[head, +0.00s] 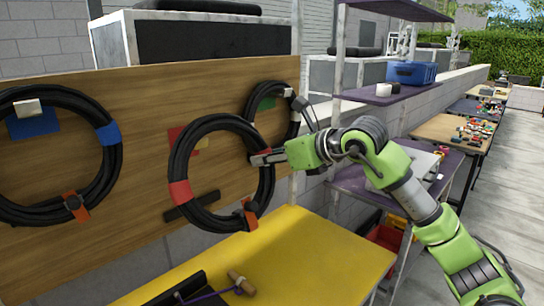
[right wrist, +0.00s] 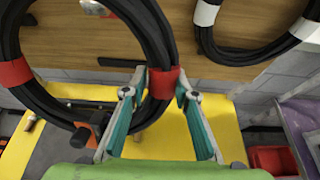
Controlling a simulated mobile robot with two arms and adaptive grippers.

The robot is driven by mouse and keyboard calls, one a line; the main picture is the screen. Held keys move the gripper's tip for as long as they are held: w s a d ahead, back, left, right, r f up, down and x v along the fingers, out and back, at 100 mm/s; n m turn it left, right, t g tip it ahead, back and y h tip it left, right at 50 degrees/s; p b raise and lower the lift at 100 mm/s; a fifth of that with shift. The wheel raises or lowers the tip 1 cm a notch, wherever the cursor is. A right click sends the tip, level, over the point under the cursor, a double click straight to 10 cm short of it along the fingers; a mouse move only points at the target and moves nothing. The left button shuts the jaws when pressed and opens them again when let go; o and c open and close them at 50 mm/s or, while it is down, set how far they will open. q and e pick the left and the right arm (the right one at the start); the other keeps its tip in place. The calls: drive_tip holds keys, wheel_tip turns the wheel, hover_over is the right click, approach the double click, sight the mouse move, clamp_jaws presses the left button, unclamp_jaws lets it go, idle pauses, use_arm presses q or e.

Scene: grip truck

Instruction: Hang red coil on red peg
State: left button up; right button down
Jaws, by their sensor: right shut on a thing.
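The red coil (head: 180,190) is a black cable ring with red bands, upright in front of the wooden board, and it also shows in the wrist view (right wrist: 90,127). My right gripper (head: 262,158) is shut on its right side at a red band, which lies between the fingers in the wrist view (right wrist: 162,82). The red patch (head: 175,135) on the board is partly hidden by the coil. A light peg (head: 202,143) shows through the ring's opening; I cannot tell whether the ring is around it or in front of it. My left gripper is out of view.
A blue-banded coil (head: 108,135) hangs on the board at the left. Another coil (head: 294,122) hangs at the right by a green patch (head: 267,103), close behind my gripper. A yellow table (head: 310,255) with a few tools stands below. A purple shelf (head: 345,185) is at right.

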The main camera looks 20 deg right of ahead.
drive_tip(key=shift+w+a+r+p, duration=0.15)
drive_tip(key=shift+w+a+p, duration=0.2)
drive_tip(key=shift+w, duration=0.4)
drive_tip(key=shift+w+a+r+p, duration=0.1)
drive_tip(key=shift+w+a+p, duration=0.1)
drive_tip(key=shift+w+p, duration=0.35)
drive_tip(key=f+x, duration=0.1)
drive_tip(key=x, duration=0.9)
drive_tip(key=shift+w, duration=0.2)
idle(0.8)
drive_tip(key=shift+f, duration=0.15)
drive_tip(key=shift+w, duration=0.1)
idle(0.5)
drive_tip(key=c, duration=1.6)
unclamp_jaws()
drive_tip(key=shift+o, duration=0.2)
drive_tip(key=shift+w+a, duration=0.1)
